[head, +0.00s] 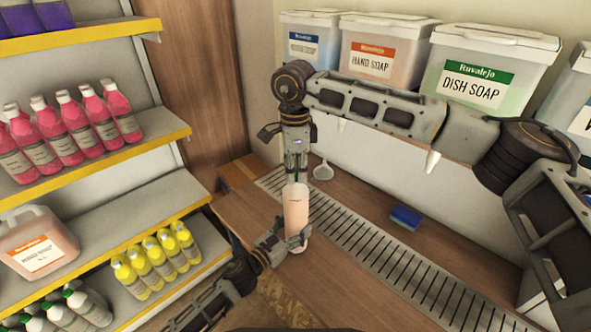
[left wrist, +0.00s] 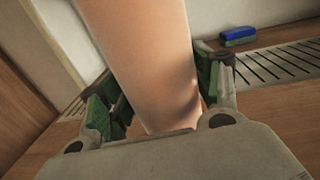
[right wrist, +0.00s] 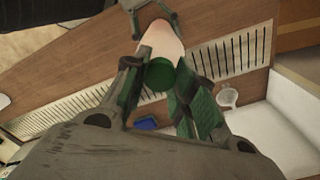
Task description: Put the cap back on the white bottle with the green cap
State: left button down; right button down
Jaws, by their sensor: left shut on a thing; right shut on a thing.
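The white bottle, peach-coloured with its contents (head: 296,212), stands upright over the counter beside the drain grate. My left gripper (head: 290,243) is shut around its lower body; the left wrist view shows the bottle (left wrist: 145,60) between the green pads. My right gripper (head: 297,178) points down from above at the bottle's top and is shut on the green cap (right wrist: 160,75). In the right wrist view the cap lines up over the bottle. Whether the cap touches the neck is hidden by the fingers.
A slotted drain grate (head: 385,258) runs along the counter (head: 260,225). A white funnel (head: 323,171) and a blue sponge (head: 406,215) lie behind. Soap drums, including dish soap (head: 487,84), line the back ledge. Shelves of pink bottles (head: 70,130) and yellow bottles (head: 155,262) stand left.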

jog(key=m, duration=1)
jog(key=shift+m, duration=0.4)
jog(key=m, duration=0.3)
jog(key=shift+m, duration=0.4)
jog(key=m, duration=0.4)
jog(key=shift+m, duration=0.3)
jog(key=m, duration=0.4)
jog(key=shift+m, duration=0.4)
jog(key=c, duration=1.2)
grip_release()
jog(key=shift+o, duration=0.2)
